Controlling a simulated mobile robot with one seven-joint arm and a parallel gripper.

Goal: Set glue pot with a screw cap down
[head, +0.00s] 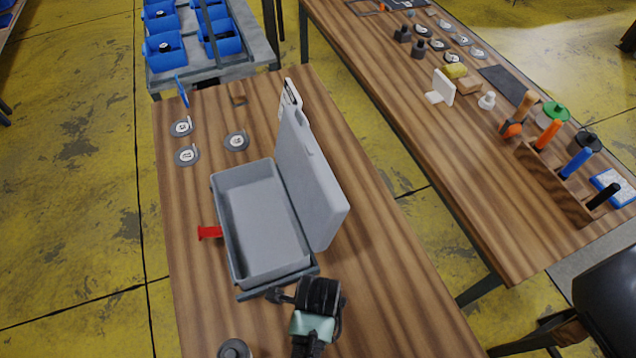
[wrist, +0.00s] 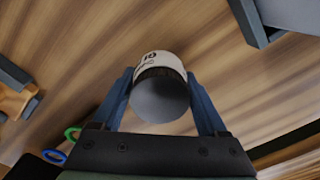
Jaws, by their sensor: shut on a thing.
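The glue pot (wrist: 160,95) shows in the wrist view as a short cylinder with a dark grey round end facing me and a white label with dark print around its side. My gripper (wrist: 160,78) is shut on it, one blue-grey finger on each side. Wood-grain tabletop lies behind the pot; whether the pot touches it I cannot tell. The pot cannot be made out there.
A grey open case (head: 222,215) with its lid (head: 310,180) raised stands mid-table. A red object (head: 210,232) is left of it, and a dark round item (head: 234,348) lies at the near edge. Bare wood lies right of the lid. A second table (head: 440,130) holds tools.

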